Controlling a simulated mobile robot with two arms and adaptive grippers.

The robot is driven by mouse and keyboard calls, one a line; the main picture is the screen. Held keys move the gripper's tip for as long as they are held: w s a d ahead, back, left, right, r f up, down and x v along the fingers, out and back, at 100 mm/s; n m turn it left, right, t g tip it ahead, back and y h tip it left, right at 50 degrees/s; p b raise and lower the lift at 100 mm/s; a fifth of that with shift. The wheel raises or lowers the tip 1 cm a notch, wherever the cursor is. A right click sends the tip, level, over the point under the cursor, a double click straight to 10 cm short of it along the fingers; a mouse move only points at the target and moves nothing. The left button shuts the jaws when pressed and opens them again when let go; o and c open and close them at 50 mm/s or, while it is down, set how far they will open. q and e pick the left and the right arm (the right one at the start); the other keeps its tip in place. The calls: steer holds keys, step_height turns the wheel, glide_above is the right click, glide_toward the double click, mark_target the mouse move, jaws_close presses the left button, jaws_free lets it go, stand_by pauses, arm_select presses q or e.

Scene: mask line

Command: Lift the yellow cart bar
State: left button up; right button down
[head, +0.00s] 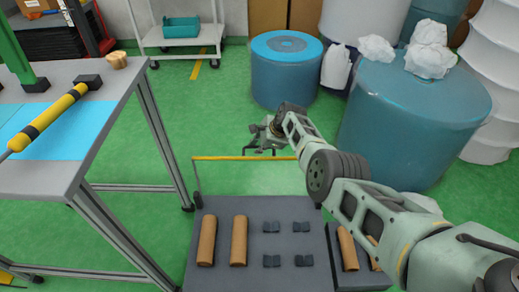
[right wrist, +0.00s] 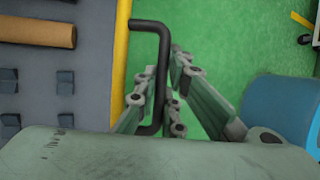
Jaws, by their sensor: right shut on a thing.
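The yellow cart bar (head: 235,158) runs across the far end of a grey cart (head: 222,207) in the head view. It also shows in the right wrist view (right wrist: 121,55) as a yellow strip along the cart's edge. A bent black handle (right wrist: 164,45) joins it at the side. My right gripper (head: 264,143) is at the bar in the head view. In the right wrist view its fingers (right wrist: 168,85) are on either side of the black handle, shut on it. The bar looks level and close to the cart. My left gripper is not in view.
The cart carries brown rolls (head: 239,241) and small dark blocks (head: 271,227). A workbench (head: 115,85) with a yellow-black cylinder (head: 47,118) stands left. Blue drums (head: 283,75) stand beyond and to the right. Green floor (head: 190,110) is clear beyond the bar.

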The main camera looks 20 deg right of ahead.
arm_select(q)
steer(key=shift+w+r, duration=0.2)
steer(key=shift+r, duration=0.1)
arm_select(e)
steer(key=shift+w, duration=0.2)
steer(key=shift+r, duration=0.1)
steer(key=c, duration=2.2)
jaws_free()
steer(key=shift+o, duration=0.2)
steer(key=shift+s, duration=0.1)
steer(key=v, duration=1.2)
steer(key=shift+d, duration=0.1)
